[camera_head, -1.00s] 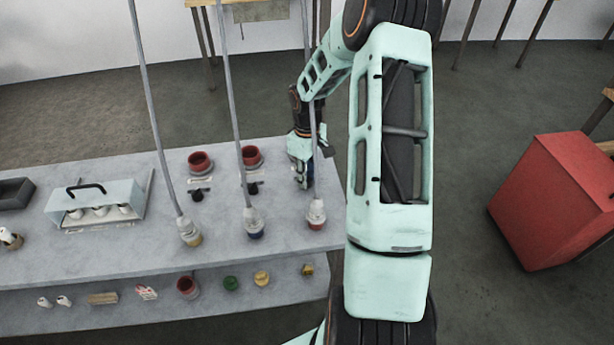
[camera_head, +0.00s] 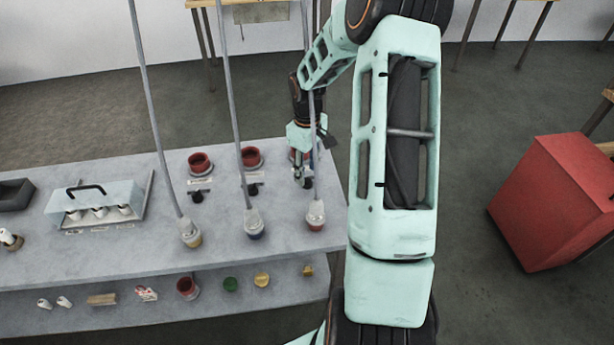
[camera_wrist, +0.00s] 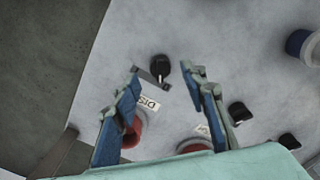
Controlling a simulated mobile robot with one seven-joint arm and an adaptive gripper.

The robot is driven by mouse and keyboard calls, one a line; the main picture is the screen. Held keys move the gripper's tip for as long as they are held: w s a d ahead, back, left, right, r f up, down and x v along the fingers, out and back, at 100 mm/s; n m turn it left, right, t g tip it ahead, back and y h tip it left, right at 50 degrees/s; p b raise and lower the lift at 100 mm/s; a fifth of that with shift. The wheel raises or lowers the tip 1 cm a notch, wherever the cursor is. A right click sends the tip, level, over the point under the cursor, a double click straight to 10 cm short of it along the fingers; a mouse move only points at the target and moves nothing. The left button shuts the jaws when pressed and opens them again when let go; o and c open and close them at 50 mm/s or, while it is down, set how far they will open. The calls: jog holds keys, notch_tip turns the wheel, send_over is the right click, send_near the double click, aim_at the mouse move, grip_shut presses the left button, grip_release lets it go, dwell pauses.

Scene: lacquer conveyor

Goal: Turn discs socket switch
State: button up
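The discs socket switch is a small black knob (camera_wrist: 160,65) with a pale mark, beside a white label (camera_wrist: 148,102) that reads "DIS". Behind the label is a red socket (camera_wrist: 132,133), partly covered by my left finger. My gripper (camera_wrist: 161,71) is open and empty, its blue-padded fingers either side of the knob in the wrist view. I cannot tell how far above the knob they are. In the head view my gripper (camera_head: 304,182) is at the right end of the grey table, over the rightmost socket, which it mostly hides.
Two more red sockets (camera_head: 200,162) (camera_head: 252,157) with black knobs (camera_head: 197,196) (camera_head: 254,189) stand left along the grey table (camera_head: 120,245). Grey poles with hanging plugs (camera_head: 191,234) (camera_head: 255,225) (camera_head: 315,216) rise in front. A glass-like case (camera_head: 95,200) stands left; a red cabinet (camera_head: 550,200) right.

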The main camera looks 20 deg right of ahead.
aim_at(307, 178)
notch_tip(307, 178, up, 9)
jog(key=shift+f, duration=0.15)
jog(key=shift+w+f, duration=0.1)
dwell(0.4)
